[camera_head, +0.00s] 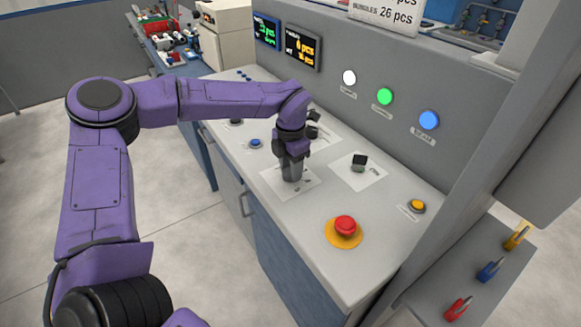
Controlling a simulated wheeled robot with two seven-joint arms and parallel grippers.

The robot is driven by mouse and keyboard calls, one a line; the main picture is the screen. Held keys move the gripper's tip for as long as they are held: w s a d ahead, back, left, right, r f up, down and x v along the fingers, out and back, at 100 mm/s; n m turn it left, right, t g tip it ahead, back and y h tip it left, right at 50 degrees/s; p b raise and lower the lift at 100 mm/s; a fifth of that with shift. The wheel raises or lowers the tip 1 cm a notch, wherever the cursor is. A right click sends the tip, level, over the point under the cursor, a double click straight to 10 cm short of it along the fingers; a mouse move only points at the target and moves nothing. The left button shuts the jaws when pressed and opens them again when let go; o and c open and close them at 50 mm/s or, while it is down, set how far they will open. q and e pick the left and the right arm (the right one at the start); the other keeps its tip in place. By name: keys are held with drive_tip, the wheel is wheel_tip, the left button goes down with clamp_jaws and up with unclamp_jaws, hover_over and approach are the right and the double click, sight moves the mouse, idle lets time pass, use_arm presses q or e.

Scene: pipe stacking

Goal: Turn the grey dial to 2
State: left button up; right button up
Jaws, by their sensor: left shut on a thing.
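My left gripper (292,170) points down at the white label plate (303,187) on the sloping console. It is shut on the grey dial there. The gripper covers most of the dial, so its pointer and the number it is set to cannot be read. My right gripper is not in view.
A black knob (359,161) sits on its own plate to the right. A red emergency button (345,225), a yellow button (417,206) and a blue button (255,143) are on the same console (290,228). White, green and blue lamps (384,97) and two displays (302,48) are behind.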

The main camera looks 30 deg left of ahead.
use_arm(q)
drive_tip(key=n+b, duration=0.1)
drive_tip(key=n, duration=0.3)
drive_tip(key=shift+n+b, duration=0.8)
drive_tip(key=shift+n, duration=0.9)
drive_tip(key=shift+a, duration=0.1)
drive_tip(key=shift+w, duration=0.1)
drive_tip(key=o, duration=1.1)
drive_tip(key=shift+c, duration=0.2)
wheel_tip(320, 180, up, 11)
drive_tip(key=shift+f+b, duration=0.2)
drive_tip(key=shift+b, duration=0.25)
